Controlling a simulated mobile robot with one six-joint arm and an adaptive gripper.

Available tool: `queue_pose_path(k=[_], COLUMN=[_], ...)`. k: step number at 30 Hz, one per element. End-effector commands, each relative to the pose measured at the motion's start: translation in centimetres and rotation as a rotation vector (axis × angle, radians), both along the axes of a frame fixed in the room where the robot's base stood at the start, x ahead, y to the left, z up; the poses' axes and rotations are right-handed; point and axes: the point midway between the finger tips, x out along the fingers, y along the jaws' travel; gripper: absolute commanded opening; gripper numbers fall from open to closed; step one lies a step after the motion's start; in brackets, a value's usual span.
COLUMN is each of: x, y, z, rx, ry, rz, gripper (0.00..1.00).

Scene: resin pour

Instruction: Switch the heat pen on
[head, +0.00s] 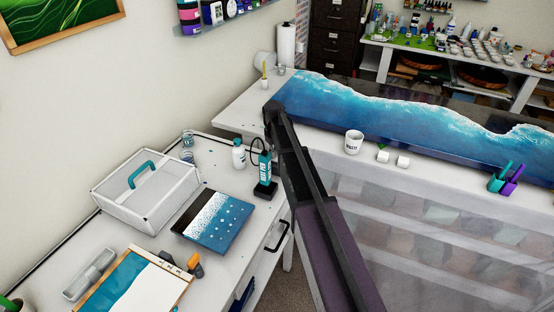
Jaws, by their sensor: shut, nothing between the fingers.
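The heat pen (265,169) is a teal, upright device with white lettering in a black base on the white left-hand bench. A dark cord loops beside its top. My arm reaches in from the bottom right, and its dark end bends down above the pen. My gripper (268,146) looks shut and empty at the pen's upper end. It is small and dark here, so I cannot tell whether it touches the pen. I cannot make out the pen's switch or whether any light shows on it.
A white bottle (238,154) stands just left of the pen. A blue, white and black panel (213,221) lies in front. A white caddy (146,192) with a teal handle stands further left. The long blue resin table (400,125) and a white cup (353,142) are to the right.

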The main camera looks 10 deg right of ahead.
Motion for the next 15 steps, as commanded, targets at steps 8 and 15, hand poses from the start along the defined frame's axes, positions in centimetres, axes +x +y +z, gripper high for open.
queue_pose_path(k=[8, 15], x=[0.0, 0.0], y=[0.02, 0.03], z=[-0.36, -0.61], rx=[0.0, 0.0], ry=[0.0, 0.0], rz=[0.0, 0.0], gripper=[0.0, 0.0])
